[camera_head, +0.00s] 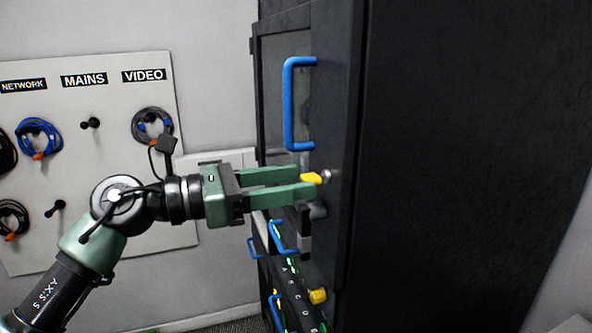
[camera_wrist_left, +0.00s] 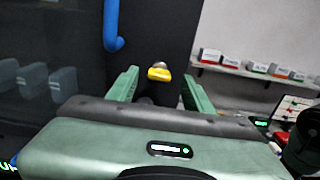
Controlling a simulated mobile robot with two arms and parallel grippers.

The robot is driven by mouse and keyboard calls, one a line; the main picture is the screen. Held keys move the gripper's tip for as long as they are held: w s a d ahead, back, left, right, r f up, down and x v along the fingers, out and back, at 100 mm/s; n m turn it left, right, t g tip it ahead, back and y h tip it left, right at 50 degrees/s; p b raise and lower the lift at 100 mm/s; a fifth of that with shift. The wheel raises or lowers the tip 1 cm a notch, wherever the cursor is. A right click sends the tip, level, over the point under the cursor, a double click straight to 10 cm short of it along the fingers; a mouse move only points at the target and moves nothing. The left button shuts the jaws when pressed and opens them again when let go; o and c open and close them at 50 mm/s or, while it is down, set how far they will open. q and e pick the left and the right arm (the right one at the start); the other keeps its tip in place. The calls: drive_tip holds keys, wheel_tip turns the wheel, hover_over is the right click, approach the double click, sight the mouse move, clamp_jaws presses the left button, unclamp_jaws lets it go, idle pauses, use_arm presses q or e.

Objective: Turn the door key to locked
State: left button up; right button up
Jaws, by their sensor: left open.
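The yellow door key (camera_head: 312,179) sits in a round metal lock on the edge of the dark cabinet door (camera_head: 280,105), below its blue handle (camera_head: 290,105). In the left wrist view the key (camera_wrist_left: 159,74) shows ahead, between the two fingers, with its flat bow lying roughly level. My left gripper (camera_head: 318,184) is open, its green fingertips close to the key on either side. I cannot tell whether a finger touches it. In the left wrist view the open fingers (camera_wrist_left: 158,88) show at left and right of the key. My right gripper is not in view.
A board (camera_head: 95,210) with cables on pegs under NETWORK, MAINS and VIDEO labels hangs on the left wall. Lower blue handles (camera_head: 278,238) and a yellow knob (camera_head: 317,296) are below the gripper. The wrist view shows a shelf (camera_wrist_left: 240,72) with labelled boxes.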

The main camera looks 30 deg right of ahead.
use_arm(q)
drive_tip(key=shift+s+d+r, duration=0.1)
drive_tip(key=shift+s+d, duration=0.05)
drive_tip(key=shift+d, duration=0.4)
clamp_jaws()
